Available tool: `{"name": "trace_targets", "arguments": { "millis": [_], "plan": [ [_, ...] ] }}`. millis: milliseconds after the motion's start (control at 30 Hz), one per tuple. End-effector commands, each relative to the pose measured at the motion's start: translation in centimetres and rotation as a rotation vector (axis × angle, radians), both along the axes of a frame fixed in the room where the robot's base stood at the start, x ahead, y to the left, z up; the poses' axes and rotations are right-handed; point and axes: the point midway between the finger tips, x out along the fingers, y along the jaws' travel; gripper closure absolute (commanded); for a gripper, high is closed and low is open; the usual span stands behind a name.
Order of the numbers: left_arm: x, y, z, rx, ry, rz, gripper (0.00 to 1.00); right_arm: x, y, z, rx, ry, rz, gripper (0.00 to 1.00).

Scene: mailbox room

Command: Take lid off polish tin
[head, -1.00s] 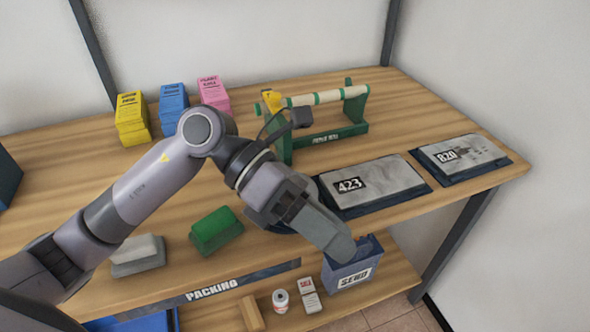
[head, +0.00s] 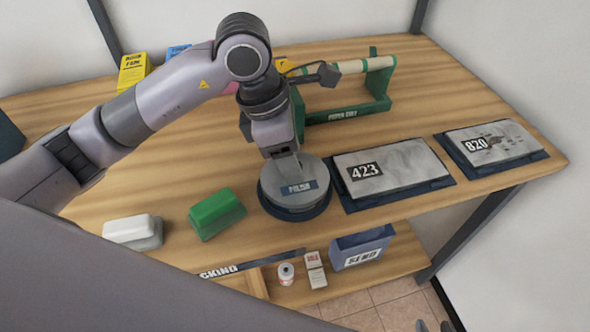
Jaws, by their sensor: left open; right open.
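The round grey polish tin (head: 296,198) sits on the bench near its front edge, with a dark blue round base under it. Its flat grey lid (head: 298,176) is on top and has a blue label. My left gripper (head: 282,153) is open, pointing down at the far edge of the lid. I cannot tell whether its fingers touch the lid, as the gripper body hides them partly. My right gripper (head: 434,326) shows only as two dark tips at the bottom edge; it is open, low and right of the bench.
Slabs marked 423 (head: 381,172) and 820 (head: 490,145) lie right of the tin. A green block (head: 217,211) and a white block (head: 133,229) lie left. A green roll stand (head: 345,105) is behind. A blue box (head: 361,246) stands on the lower shelf.

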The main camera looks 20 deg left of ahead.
Motion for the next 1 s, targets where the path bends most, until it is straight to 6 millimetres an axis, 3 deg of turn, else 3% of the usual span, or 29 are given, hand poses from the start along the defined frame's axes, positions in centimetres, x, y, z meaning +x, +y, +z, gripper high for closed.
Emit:
{"name": "trace_targets", "arguments": {
  "millis": [333, 500, 1000],
  "plan": [
    [0.07, -0.29, -0.97, -0.002, -0.001, -0.001, 0.45, 0.00, -0.01, 0.04, 0.000, 0.000, 0.000, 0.57],
    [0.08, -0.28, -0.94, -0.002, 0.000, -0.001, 1.00, 0.02, -0.01, 0.04, 0.000, 0.000, 0.000, 0.57],
    [0.11, -0.28, -0.35, -0.003, -0.002, -0.002, 1.00, 0.09, -0.02, 0.08, 0.000, -0.002, -0.001, 0.57]
  ]
}}
